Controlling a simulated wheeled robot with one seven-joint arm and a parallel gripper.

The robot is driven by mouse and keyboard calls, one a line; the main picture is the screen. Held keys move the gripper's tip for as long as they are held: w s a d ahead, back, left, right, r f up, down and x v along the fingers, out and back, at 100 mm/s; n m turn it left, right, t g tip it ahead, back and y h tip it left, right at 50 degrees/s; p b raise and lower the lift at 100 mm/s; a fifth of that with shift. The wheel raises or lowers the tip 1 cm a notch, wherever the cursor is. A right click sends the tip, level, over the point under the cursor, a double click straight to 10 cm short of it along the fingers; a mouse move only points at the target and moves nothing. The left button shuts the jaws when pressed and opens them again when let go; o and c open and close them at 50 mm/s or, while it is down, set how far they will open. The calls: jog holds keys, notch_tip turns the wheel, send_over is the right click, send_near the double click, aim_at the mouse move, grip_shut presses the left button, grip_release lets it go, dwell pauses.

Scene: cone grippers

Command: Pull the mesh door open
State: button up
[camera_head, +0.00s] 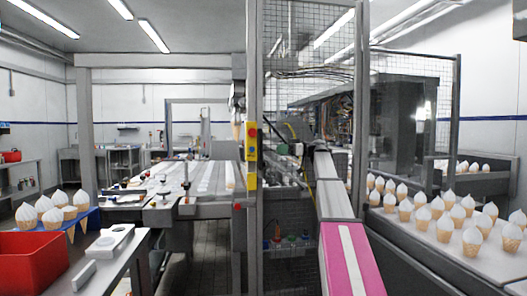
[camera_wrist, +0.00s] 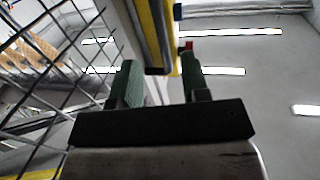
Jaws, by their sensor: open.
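The mesh door (camera_head: 309,42) is a dark wire grid in a grey frame in the middle of the head view. Its mesh also fills the left of the wrist view (camera_wrist: 40,95). A yellow handle unit (camera_head: 251,155) with a red button sits on the upright at the door's left edge. In the wrist view the yellow bar (camera_wrist: 165,30) with a dark end shows between the green fingers. My gripper (camera_wrist: 158,78) is open, with one finger on each side of that bar in the picture. I cannot tell whether they touch it.
Cones with white tops stand on a conveyor (camera_head: 475,255) at the right. A red bin (camera_head: 30,262) and a blue cone rack (camera_head: 85,217) are at the left. A machine table (camera_head: 205,178) stands beyond the upright. Grey floor shows beneath it.

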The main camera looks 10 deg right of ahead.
jog(key=w+a, duration=0.1)
jog(key=a, duration=0.7)
jog(key=shift+w, duration=0.35)
jog(key=shift+c, duration=0.2)
grip_shut()
jog(key=shift+s+a, duration=0.1)
jog(key=shift+s, duration=0.05)
